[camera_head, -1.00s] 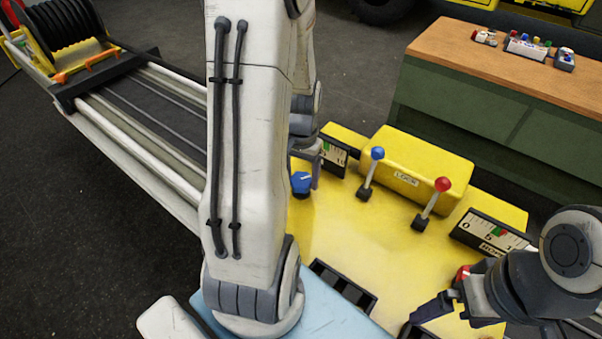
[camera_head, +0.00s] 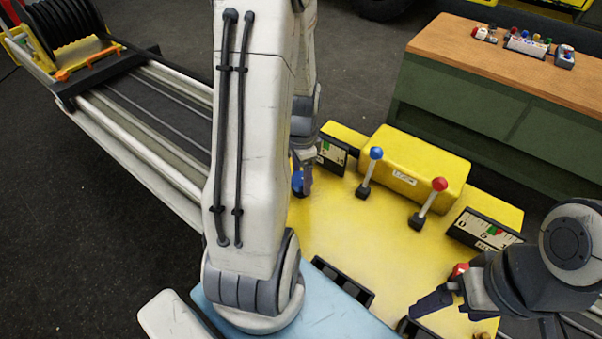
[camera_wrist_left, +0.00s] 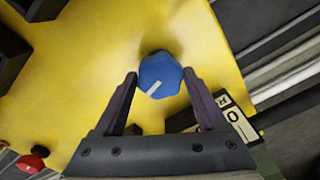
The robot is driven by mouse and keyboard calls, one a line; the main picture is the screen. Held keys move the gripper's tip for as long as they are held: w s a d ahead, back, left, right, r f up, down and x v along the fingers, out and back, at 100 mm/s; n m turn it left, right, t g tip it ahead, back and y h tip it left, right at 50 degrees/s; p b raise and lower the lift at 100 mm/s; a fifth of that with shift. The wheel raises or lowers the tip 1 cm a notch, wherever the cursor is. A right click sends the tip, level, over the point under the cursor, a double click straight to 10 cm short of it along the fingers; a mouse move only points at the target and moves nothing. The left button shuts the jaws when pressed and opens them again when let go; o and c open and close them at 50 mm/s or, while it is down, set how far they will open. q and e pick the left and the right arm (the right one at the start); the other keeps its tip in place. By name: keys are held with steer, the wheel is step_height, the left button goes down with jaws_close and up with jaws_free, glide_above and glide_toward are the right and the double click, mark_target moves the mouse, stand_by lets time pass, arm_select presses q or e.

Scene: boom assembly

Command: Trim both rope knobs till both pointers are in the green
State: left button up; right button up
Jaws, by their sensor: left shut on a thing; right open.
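The blue knob (camera_wrist_left: 161,76) with a white mark sits between the two fingers of my left gripper (camera_wrist_left: 158,84), which is shut on it. In the head view the blue knob (camera_head: 297,183) is partly hidden by my left gripper (camera_head: 304,172). The left gauge (camera_head: 332,154) stands beside it, partly covered by my arm; its pointer cannot be read. The red knob (camera_head: 460,269) is at the panel's right, close to my open right gripper (camera_head: 438,298). The right gauge (camera_head: 484,230) shows a green band with red beside it; its exact pointer position is too small to tell.
Two levers, blue-topped (camera_head: 375,154) and red-topped (camera_head: 438,185), stand on the yellow panel (camera_head: 350,228) between the knobs. A yellow box (camera_head: 420,160) is behind them. A wooden-topped bench (camera_head: 500,68) stands at the back right.

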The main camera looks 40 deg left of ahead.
arm_select(q)
steer(key=shift+w+m, duration=0.1)
steer(key=shift+m, duration=0.2)
stand_by(0.4)
steer(key=o, duration=1.3)
step_height(320, 180, up, 11)
steer(key=shift+f, duration=0.2)
steer(key=shift+f, duration=0.1)
step_height(320, 180, down, 10)
steer(key=shift+f, duration=0.25)
